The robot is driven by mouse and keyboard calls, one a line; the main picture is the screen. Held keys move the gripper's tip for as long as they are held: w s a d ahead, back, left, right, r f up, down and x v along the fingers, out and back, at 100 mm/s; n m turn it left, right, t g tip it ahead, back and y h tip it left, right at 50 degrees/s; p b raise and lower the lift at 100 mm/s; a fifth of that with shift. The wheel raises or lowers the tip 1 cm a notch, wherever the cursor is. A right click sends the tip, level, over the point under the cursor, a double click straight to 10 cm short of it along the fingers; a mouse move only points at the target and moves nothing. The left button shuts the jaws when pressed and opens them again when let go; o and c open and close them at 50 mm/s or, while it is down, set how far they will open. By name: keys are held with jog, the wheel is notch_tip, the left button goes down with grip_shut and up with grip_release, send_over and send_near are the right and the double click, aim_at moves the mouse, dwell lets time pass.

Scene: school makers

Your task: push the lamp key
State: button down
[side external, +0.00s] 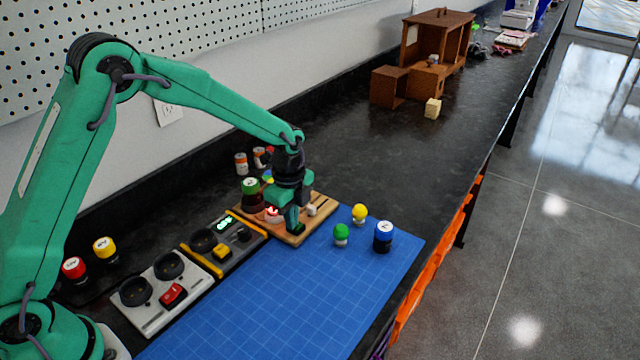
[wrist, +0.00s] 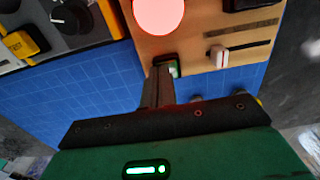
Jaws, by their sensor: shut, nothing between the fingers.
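A wooden board (side external: 322,212) lies at the back edge of the blue mat; its bare wood (wrist: 205,15) shows in the wrist view. A round lamp on it glows red in the side view (side external: 272,214) and in the wrist view (wrist: 158,14). A small key with a dark frame and green face (wrist: 176,66) sits near the board's front edge. My gripper (side external: 296,228) is shut and empty, pointing down at this key. In the wrist view, my fingertips (wrist: 160,72) overlap the key's left part; I cannot tell whether they touch it.
A pale slider (wrist: 219,55) is right of the key. A dark panel with yellow edges (side external: 226,243) and a grey panel with a red switch (side external: 173,294) lie to the left. Green (side external: 341,234), yellow (side external: 359,213) and blue (side external: 383,236) pieces stand right; the blue mat (side external: 270,300) is mostly clear.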

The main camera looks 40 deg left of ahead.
jog(key=shift+s+f, duration=0.1)
jog(key=shift+f, duration=0.6)
notch_tip(320, 180, up, 15)
dwell(0.5)
dwell(0.8)
